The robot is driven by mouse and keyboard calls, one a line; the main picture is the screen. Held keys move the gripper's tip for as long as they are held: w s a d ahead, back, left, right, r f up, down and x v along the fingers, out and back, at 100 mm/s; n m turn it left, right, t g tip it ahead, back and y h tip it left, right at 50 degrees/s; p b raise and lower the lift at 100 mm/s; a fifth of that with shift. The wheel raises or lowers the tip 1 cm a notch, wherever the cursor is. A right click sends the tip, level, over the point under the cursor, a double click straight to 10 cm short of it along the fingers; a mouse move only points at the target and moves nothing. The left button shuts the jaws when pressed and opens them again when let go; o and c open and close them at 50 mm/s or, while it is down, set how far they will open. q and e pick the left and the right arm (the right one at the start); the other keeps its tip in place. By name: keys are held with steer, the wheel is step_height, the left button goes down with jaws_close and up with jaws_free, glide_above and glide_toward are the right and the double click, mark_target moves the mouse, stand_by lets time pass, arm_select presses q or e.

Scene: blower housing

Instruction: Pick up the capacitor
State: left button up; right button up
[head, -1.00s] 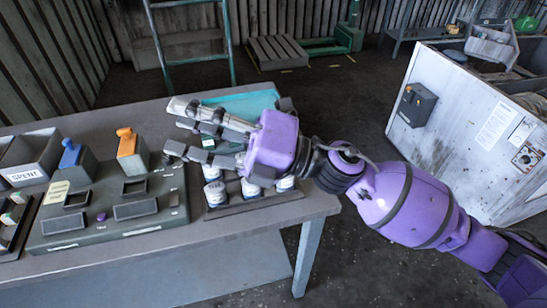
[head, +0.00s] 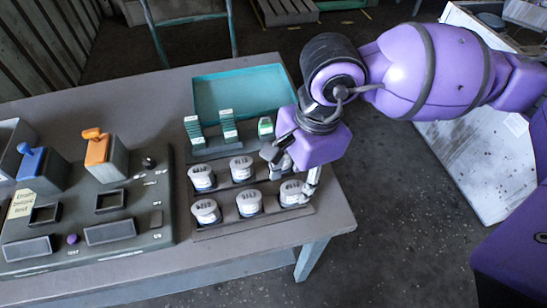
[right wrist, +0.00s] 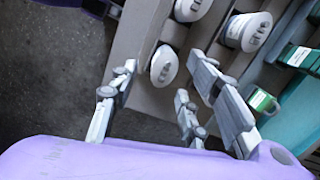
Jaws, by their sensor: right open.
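Several white-topped cans with dark blue lower bands, which look like the capacitors, stand upright in two rows in a dark rack (head: 240,227) near the table's right end. My right gripper (head: 291,172) points down over the rack's right end, fingers apart. The front right can (head: 293,191) is close beneath it. In the right wrist view the open fingers (right wrist: 160,80) spread on both sides of this can (right wrist: 164,66), with no clear contact. The back right place is mostly hidden by the gripper. My left gripper is out of view.
A teal tray (head: 240,92) lies behind the rack. Green-and-white parts (head: 228,125) stand in a holder between them. A control box (head: 88,215) with blue and orange levers is at left. The table's right edge is close to the rack.

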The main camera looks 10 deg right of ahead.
mark_target(294, 187)
step_height(294, 187, down, 4)
steer(key=shift+w+a+r, duration=0.1)
steer(key=shift+a, duration=0.05)
steer(key=shift+a+f, duration=0.1)
steer(key=shift+f, duration=0.55)
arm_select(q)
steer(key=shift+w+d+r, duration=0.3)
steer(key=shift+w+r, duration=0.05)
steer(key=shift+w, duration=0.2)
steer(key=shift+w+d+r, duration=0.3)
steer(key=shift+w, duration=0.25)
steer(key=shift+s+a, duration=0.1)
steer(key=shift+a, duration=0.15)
arm_select(e)
steer(key=c, duration=1)
